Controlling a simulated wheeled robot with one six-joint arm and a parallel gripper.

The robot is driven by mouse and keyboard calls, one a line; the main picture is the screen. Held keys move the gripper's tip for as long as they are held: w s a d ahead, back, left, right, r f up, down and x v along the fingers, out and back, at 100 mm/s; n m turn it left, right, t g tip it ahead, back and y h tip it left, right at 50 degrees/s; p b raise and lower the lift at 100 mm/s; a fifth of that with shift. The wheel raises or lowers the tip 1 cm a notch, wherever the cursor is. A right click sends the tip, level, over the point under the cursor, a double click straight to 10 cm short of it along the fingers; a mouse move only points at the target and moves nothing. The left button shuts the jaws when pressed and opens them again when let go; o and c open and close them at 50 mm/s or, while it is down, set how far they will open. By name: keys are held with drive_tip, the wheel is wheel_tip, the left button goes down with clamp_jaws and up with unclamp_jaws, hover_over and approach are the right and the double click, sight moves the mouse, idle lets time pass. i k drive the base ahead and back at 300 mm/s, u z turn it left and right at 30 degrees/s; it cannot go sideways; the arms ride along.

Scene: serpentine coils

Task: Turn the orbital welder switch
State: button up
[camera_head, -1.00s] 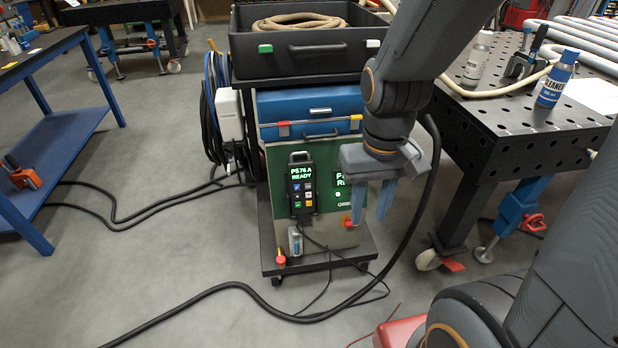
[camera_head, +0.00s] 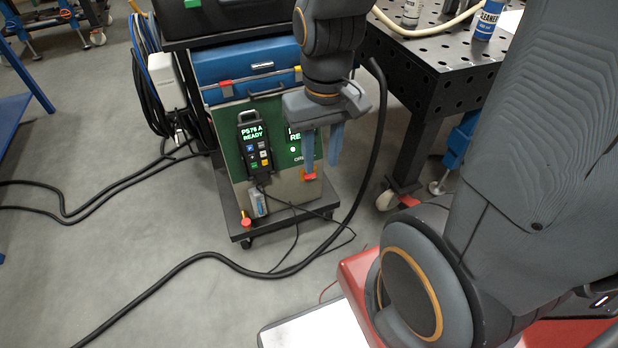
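The orbital welder (camera_head: 228,128) is a green-fronted unit on a wheeled cart. A black handheld pendant (camera_head: 255,145) on its front reads "PS76 A READY". A second lit screen beside it is partly hidden by my gripper. A small red part (camera_head: 309,177), perhaps the switch, shows low on the front panel, at the tip of my left finger. My gripper (camera_head: 322,166) points down in front of the right side of the panel, its two blue fingers apart with nothing seen between them. I cannot tell whether the finger touches the red part.
A black perforated table (camera_head: 440,75) with a blue cleaner bottle (camera_head: 487,20) stands to the right. A thick black cable (camera_head: 180,268) runs across the floor in front of the cart. A blue toolbox (camera_head: 245,70) sits above the welder.

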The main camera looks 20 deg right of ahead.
sight(306, 176)
drive_tip(key=z, duration=1.8)
drive_tip(key=k, duration=0.6)
drive_tip(key=u, duration=1.2)
